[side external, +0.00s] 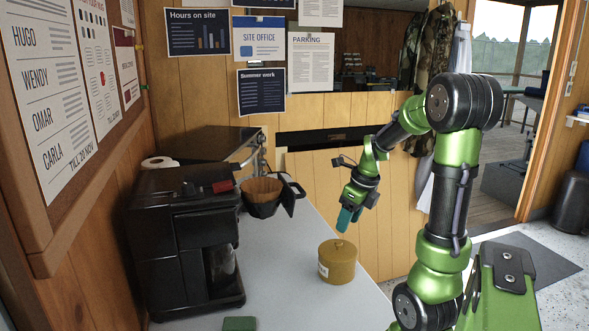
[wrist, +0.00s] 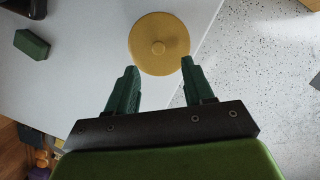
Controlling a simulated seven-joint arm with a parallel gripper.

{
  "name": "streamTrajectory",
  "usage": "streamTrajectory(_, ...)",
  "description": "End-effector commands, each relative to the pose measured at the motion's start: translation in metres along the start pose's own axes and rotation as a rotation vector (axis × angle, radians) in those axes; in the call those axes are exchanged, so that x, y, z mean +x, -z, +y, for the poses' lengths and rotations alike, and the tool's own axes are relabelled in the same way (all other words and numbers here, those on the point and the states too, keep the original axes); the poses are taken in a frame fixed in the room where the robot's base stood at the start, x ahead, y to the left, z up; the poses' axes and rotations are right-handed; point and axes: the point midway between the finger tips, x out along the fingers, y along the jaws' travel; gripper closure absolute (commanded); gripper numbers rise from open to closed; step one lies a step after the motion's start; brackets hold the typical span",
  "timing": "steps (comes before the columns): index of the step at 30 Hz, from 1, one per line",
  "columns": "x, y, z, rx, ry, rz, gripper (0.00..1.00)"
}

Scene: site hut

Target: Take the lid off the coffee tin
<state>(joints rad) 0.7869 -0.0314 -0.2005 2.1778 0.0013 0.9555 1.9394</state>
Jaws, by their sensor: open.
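The coffee tin (side external: 338,268) is a mustard-yellow round tin with a pale label, upright on the grey counter near its right edge. Its lid (side external: 338,250) is on, with a small knob at the centre. In the wrist view the round lid (wrist: 150,52) and its knob show from above, just beyond the fingertips. My gripper (side external: 348,220) is above the tin, tilted, with a clear gap to the lid. In the wrist view its two green fingers (wrist: 158,65) are apart, with nothing between them.
A black coffee machine (side external: 185,240) stands left of the tin. A brown filter in a black holder (side external: 262,193) sticks out above the counter. A small green block (side external: 239,324) lies at the counter's front; it also shows in the wrist view (wrist: 31,44). Counter (side external: 285,285) between them is clear.

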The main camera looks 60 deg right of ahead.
Motion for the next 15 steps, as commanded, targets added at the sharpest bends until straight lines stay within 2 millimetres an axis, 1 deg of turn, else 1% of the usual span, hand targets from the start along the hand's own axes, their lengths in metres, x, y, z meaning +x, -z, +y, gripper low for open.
streamTrajectory(1,0.009,0.000,0.000,0.000,-0.003,0.003,0.48)
streamTrajectory(3,0.016,0.001,0.000,-0.001,-0.002,0.003,0.48)
streamTrajectory(8,0.025,0.000,0.000,0.000,-0.001,0.001,0.48)
streamTrajectory(10,0.033,0.001,0.001,0.000,-0.002,0.002,0.48)
streamTrajectory(15,0.059,0.000,0.003,0.001,-0.003,0.003,0.48)
